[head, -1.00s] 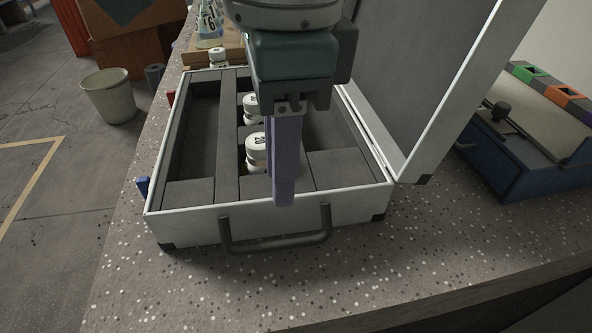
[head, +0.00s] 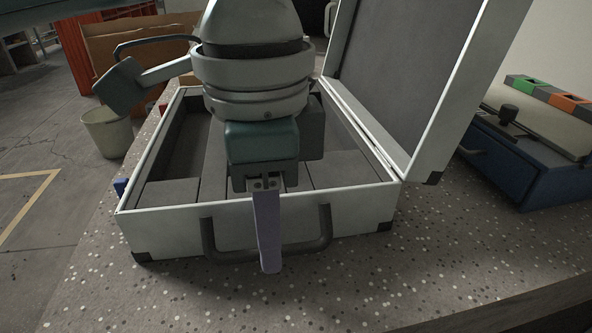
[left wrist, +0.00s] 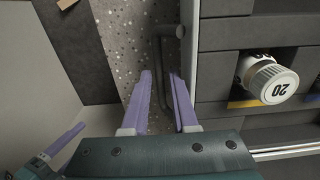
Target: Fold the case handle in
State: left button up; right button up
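The open case (head: 355,212) lies on the bench with its lid (head: 425,85) raised. Its dark U-shaped handle (head: 304,247) sticks out from the front wall. My left gripper (head: 270,268) points down at the front of the case, crossing the middle of the handle. In the left wrist view, its two purple fingers (left wrist: 161,76) are apart, with the handle bar (left wrist: 163,62) showing between them. Contact with the bar cannot be told. My right gripper (left wrist: 66,138) shows partly at the lower left of the left wrist view, its opening unclear.
A white jar (left wrist: 268,79) stands in the case's dark foam. A blue box (head: 530,165) with a pale top stands right of the lid. The speckled bench (head: 400,270) is clear in front of the case. A bin (head: 107,132) stands on the floor at left.

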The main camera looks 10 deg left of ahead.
pick_arm(q)
grip_shut()
dwell(0.4)
jog(key=t+p, duration=0.1)
jog(key=p, duration=0.3)
jog(key=shift+r+t+y, duration=0.15)
jog(key=shift+t+y, duration=0.15)
jog(key=shift+t, duration=0.1)
jog(key=shift+p, duration=0.55)
jog(key=shift+f+t, duration=0.4)
